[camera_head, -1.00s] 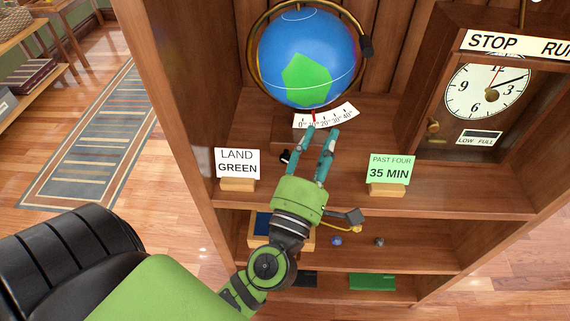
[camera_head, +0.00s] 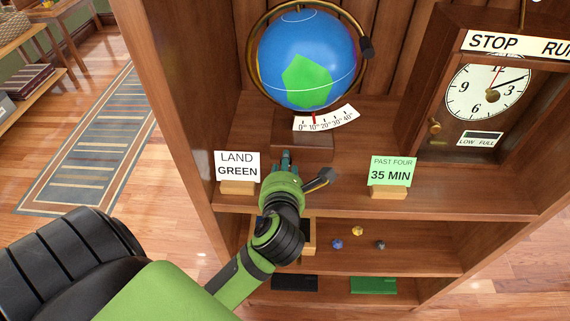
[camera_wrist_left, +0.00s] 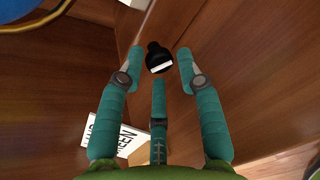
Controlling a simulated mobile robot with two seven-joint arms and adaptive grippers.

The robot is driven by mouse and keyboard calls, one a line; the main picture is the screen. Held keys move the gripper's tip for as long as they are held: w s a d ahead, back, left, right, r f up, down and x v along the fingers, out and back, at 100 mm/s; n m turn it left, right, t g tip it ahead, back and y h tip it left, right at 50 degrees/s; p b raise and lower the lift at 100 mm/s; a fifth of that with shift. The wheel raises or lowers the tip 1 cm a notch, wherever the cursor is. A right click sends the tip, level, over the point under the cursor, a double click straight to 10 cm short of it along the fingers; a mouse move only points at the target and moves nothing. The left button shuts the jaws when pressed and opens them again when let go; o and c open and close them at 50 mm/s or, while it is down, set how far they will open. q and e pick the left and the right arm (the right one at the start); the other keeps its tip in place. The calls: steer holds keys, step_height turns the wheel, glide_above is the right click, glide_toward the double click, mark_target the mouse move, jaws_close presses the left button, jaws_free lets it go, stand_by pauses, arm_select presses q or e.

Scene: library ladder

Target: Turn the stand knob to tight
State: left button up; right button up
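The stand knob (camera_wrist_left: 159,58) is black with a white mark on its face and sits on the wooden globe stand (camera_wrist_left: 108,55). My left gripper (camera_head: 286,159) points forward at the front of the globe stand (camera_head: 305,149) in the head view and hides the knob there. In the left wrist view its teal fingers are spread open, with the knob ahead between the fingertips; I cannot tell whether they touch it. The blue globe (camera_head: 309,60) has a green patch. The scale (camera_head: 327,119) below it has a red pointer near 10. My right gripper is out of view.
A "LAND GREEN" card (camera_head: 237,165) stands close left of my gripper. A green "35 MIN" card (camera_head: 391,172) stands to the right. The clock cabinet (camera_head: 484,95) is at the far right. Small pieces (camera_head: 338,244) lie on the shelf below.

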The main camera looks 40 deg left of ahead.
arm_select(q)
steer(key=shift+w+a+f, duration=0.1)
steer(key=shift+w+a, duration=0.05)
steer(key=shift+w, duration=0.1)
